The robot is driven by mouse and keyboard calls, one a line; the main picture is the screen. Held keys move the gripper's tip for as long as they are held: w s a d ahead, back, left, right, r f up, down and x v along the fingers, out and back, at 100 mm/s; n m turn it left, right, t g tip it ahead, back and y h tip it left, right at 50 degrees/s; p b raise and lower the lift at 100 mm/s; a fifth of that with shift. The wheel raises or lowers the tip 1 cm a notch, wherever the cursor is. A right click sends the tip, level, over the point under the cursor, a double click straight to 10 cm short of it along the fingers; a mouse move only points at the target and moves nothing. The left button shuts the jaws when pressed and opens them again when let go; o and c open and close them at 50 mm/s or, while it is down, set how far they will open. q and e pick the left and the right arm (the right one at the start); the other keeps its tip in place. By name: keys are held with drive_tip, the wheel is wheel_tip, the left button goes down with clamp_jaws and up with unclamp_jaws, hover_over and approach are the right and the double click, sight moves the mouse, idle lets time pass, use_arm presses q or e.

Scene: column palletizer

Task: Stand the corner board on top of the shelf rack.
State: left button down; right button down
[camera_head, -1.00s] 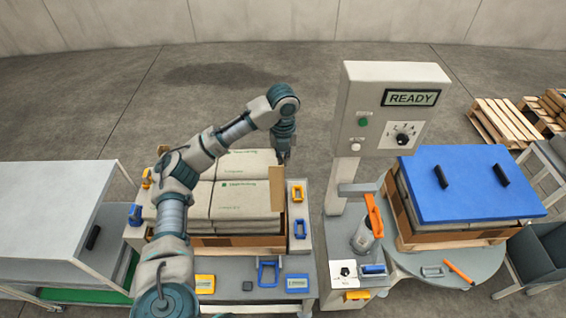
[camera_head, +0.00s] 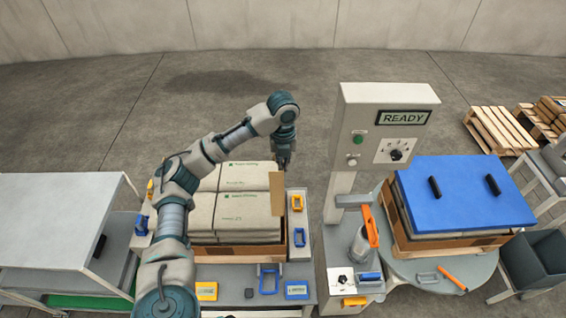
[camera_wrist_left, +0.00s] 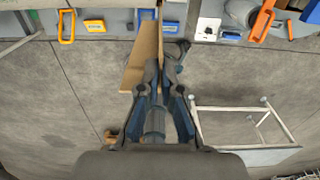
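The corner board (camera_head: 277,192) is a narrow brown upright strip at the right front corner of the sack stack. My left gripper (camera_head: 284,163) points down at its top end. In the left wrist view the fingers (camera_wrist_left: 160,72) are close together on the edge of the folded brown board (camera_wrist_left: 142,58). I cannot tell whether its lower end touches the stack. A grey-topped rack (camera_head: 55,215) with thin posts and a lower shelf stands at the left; it looks like the shelf rack, and its top is bare. My right gripper is not in view.
Sacks (camera_head: 240,210) sit in a cardboard tray on the central bench. A control post reading READY (camera_head: 390,120) stands right of it. A blue-lidded stack (camera_head: 465,195) rests on a round table. A light legged frame (camera_wrist_left: 245,125) shows in the wrist view.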

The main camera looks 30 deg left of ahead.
use_arm(q)
drive_tip(key=shift+r+p, duration=1.85)
drive_tip(key=shift+p, duration=0.05)
drive_tip(key=shift+r, duration=1.35)
